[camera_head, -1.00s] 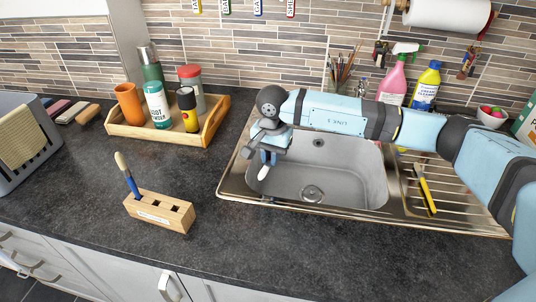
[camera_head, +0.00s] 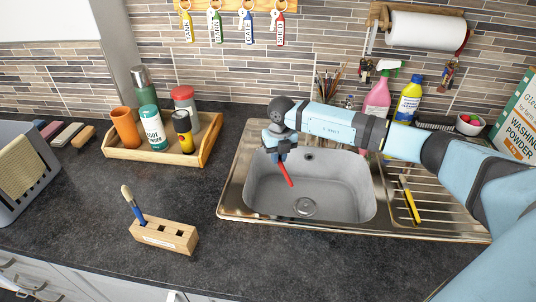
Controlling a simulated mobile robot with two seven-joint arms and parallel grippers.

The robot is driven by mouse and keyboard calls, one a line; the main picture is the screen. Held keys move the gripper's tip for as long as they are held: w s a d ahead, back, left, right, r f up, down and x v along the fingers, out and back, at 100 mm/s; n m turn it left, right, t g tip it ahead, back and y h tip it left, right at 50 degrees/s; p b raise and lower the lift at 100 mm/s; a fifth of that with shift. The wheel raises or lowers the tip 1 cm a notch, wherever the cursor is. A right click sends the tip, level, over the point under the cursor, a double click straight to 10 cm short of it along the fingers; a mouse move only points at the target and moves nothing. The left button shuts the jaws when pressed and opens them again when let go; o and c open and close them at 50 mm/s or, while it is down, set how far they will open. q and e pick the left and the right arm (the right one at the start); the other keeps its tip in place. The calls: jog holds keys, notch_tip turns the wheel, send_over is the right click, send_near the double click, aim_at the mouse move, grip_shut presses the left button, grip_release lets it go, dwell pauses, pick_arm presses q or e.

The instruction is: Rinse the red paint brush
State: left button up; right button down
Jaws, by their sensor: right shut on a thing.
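My right gripper (camera_head: 279,155) is over the left part of the steel sink basin (camera_head: 330,195). It is shut on the red paint brush (camera_head: 286,174), whose thin red length slants down and right out of the jaws into the space of the basin. The brush's bristles cannot be made out. The blue brush (camera_head: 130,202) stands with its pale bristles up in the wooden brush holder (camera_head: 165,234) on the counter, left of the sink. The yellow brush (camera_head: 408,198) lies on the ribbed drainer (camera_head: 425,215) at the right. My left gripper is not in view.
A wooden tray (camera_head: 200,152) with an orange cup and several bottles stands at the back left. A pink spray bottle (camera_head: 377,98) and a yellow bottle (camera_head: 408,100) stand behind the sink. Dark counter around the holder is clear.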

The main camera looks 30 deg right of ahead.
jog(key=d+m+p, duration=0.2)
jog(key=d+m, duration=0.3)
jog(key=m, duration=0.4)
jog(key=m+b, duration=0.4)
jog(key=b, duration=0.4)
send_over(292, 199)
notch_tip(292, 199, down, 12)
notch_tip(292, 199, down, 5)
jog(key=b, duration=0.3)
jog(key=shift+r, duration=0.1)
jog(key=shift+f+b, duration=0.85)
jog(key=shift+b, duration=0.05)
jog(key=shift+f+b, duration=0.6)
jog(key=shift+f, duration=0.4)
pick_arm(q)
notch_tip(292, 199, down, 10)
jog(key=b, duration=0.1)
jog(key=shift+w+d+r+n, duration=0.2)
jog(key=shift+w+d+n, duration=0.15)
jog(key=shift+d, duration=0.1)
pick_arm(e)
jog(key=shift+f, duration=0.35)
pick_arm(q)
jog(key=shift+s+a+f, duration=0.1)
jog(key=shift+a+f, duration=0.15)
